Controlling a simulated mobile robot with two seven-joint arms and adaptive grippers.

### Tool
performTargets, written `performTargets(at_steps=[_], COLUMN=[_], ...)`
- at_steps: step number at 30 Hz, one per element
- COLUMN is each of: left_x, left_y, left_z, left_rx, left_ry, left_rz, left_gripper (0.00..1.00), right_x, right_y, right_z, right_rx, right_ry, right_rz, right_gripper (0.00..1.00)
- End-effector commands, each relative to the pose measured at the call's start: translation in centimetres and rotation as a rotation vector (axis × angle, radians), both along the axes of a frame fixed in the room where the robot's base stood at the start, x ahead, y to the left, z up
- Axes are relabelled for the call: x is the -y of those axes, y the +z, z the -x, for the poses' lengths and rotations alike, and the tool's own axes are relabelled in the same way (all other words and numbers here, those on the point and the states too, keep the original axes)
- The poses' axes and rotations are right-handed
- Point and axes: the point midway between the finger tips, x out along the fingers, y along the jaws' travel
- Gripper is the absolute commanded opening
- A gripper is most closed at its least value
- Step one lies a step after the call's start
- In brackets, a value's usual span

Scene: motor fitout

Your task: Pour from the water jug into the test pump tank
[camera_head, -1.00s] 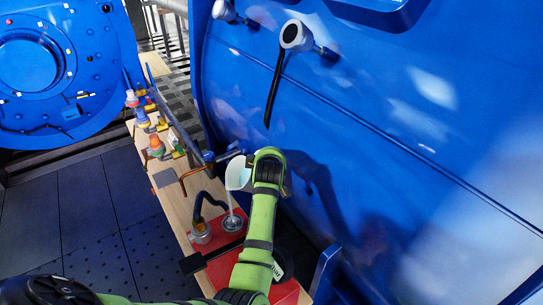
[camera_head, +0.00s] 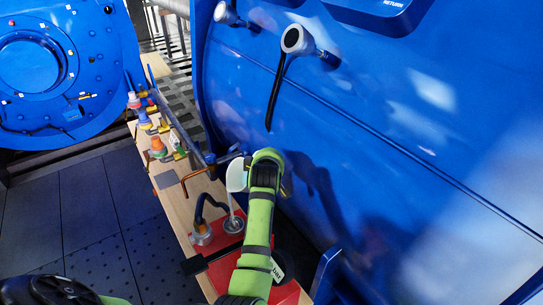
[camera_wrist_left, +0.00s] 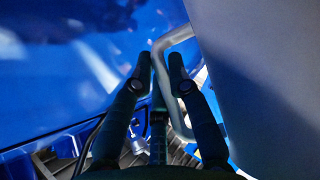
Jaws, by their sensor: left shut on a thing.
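The pale water jug (camera_head: 236,176) hangs tilted over the test pump, partly covered by my left gripper (camera_head: 264,170). In the left wrist view my left gripper (camera_wrist_left: 168,85) is shut on the jug's grey handle, with the jug's large grey wall (camera_wrist_left: 260,80) on the right. A thin pale streak, which looks like water, runs from the jug down to the round metal opening of the test pump tank (camera_head: 233,225). The tank is on a red base beside a black hose. The water level inside is too small to see. My right gripper is not in view.
A long wooden bench (camera_head: 177,205) carries several small coloured fittings (camera_head: 158,147) and a bent copper-coloured pipe (camera_head: 197,174). A large blue machine casing (camera_head: 400,140) rises close on the right. Dark floor (camera_head: 90,220) lies open on the left.

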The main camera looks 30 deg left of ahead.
Motion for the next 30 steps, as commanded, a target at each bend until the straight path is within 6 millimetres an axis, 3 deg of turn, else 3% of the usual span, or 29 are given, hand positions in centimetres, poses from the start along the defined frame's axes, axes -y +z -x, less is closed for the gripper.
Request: performTargets(at_steps=[30], left_x=[-0.12], left_y=[0.89], left_z=[0.15], left_rx=[0.045], left_ry=[0.000], left_rz=[0.017], left_gripper=[0.00], right_x=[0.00], right_y=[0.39], right_z=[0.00], right_rx=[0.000], right_ry=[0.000], right_rz=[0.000], right_gripper=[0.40])
